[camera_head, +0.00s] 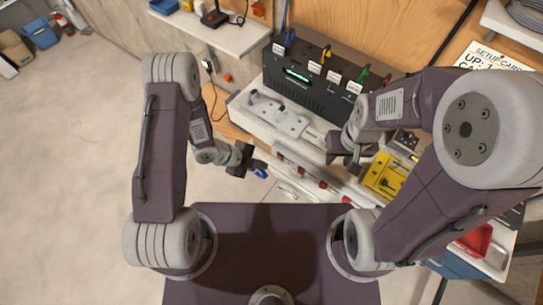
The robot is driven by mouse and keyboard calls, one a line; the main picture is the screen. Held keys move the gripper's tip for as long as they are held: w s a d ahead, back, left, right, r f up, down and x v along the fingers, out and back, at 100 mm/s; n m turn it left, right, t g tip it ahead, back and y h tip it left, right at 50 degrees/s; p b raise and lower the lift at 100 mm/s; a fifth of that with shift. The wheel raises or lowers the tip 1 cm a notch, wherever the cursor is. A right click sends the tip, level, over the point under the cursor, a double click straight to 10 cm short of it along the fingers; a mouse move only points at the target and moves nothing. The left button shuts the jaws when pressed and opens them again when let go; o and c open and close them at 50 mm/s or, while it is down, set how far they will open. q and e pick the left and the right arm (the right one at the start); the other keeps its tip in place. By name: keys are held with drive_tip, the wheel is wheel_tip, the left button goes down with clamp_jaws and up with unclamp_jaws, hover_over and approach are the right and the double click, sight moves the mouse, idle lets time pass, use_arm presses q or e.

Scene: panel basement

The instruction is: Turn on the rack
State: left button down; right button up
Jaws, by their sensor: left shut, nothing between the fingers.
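The rack (310,85) is a black box against the wooden back wall, with a small lit green display (297,76) on its front. Along its top are a blue lever (289,38), a yellow lever (326,54), a green lever (363,75) and a red lever (386,80), with white labels near them. My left gripper (250,165) is shut and empty, in front of the bench and lower left of the rack. My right gripper (347,154) is in front of the rack's right part, apart from it; its fingers are too unclear to judge.
A white bench (240,112) with grey fittings (280,115) runs before the rack. A yellow case (386,176) and red tray (474,241) are at right. A shelf (225,36) with a joystick is at upper left. The floor (70,150) at left is clear.

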sight(279, 158)
use_arm(q)
drive_tip(key=w+d+p, duration=0.1)
drive_tip(key=w+d+f+p, duration=0.1)
drive_tip(key=w+d, duration=0.1)
drive_tip(key=shift+w+d, duration=0.3)
